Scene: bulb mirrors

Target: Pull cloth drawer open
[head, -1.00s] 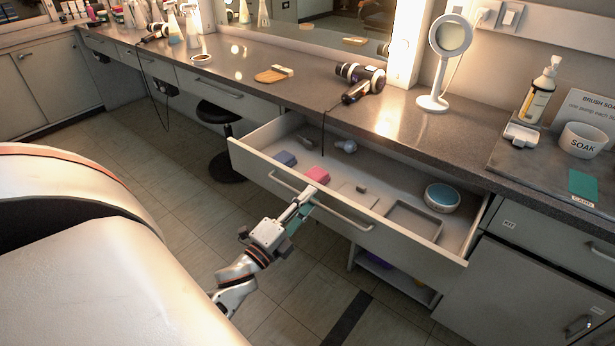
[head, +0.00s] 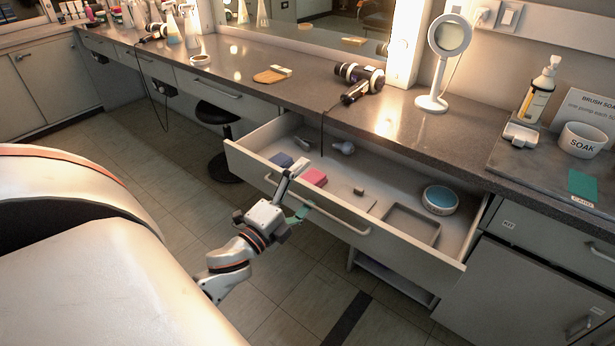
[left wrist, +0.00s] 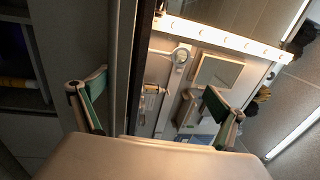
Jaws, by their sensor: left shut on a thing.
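The drawer (head: 413,268) under the counter stands pulled well out, its inside visible from above. Its long bar handle (head: 345,222) runs along the front. My left gripper (head: 293,198) is at the left part of this handle, shut on it, with one finger reaching up by the drawer front and the green-padded one lower. In the left wrist view the two green-padded fingers (left wrist: 155,104) show on either side. My right gripper is out of view.
The counter above holds a hair dryer (head: 362,80), a round mirror on a stand (head: 447,60), a pump bottle (head: 539,92) and a SOAK bowl (head: 583,141). A dark stool (head: 222,150) stands left of the drawer. The floor in front is clear.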

